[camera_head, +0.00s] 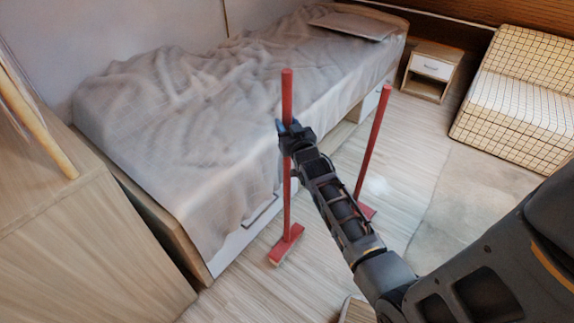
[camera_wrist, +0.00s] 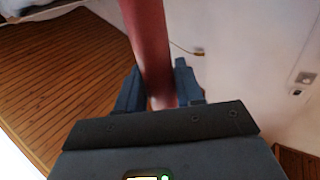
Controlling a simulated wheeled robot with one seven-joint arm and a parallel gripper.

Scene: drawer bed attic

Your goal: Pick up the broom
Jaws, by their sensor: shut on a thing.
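A red broom (camera_head: 287,205) stands upright beside the bed in the head view, its flat red head low near the floor. I cannot tell whether the head touches the floor. My gripper (camera_head: 287,130) is shut around the upper part of its handle. In the wrist view the red handle (camera_wrist: 149,45) runs between the two blue-grey fingers of my gripper (camera_wrist: 160,88). A second red broom (camera_head: 373,145) stands to the right, slightly tilted, apart from my gripper. My arm hides part of its lower end.
The bed (camera_head: 190,110) with a rumpled grey cover lies just behind the held broom. A wooden cabinet (camera_head: 80,245) is at the left, a nightstand (camera_head: 432,68) and a checkered sofa (camera_head: 515,100) at the back right. The floor between bed and rug (camera_head: 480,190) is mostly clear.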

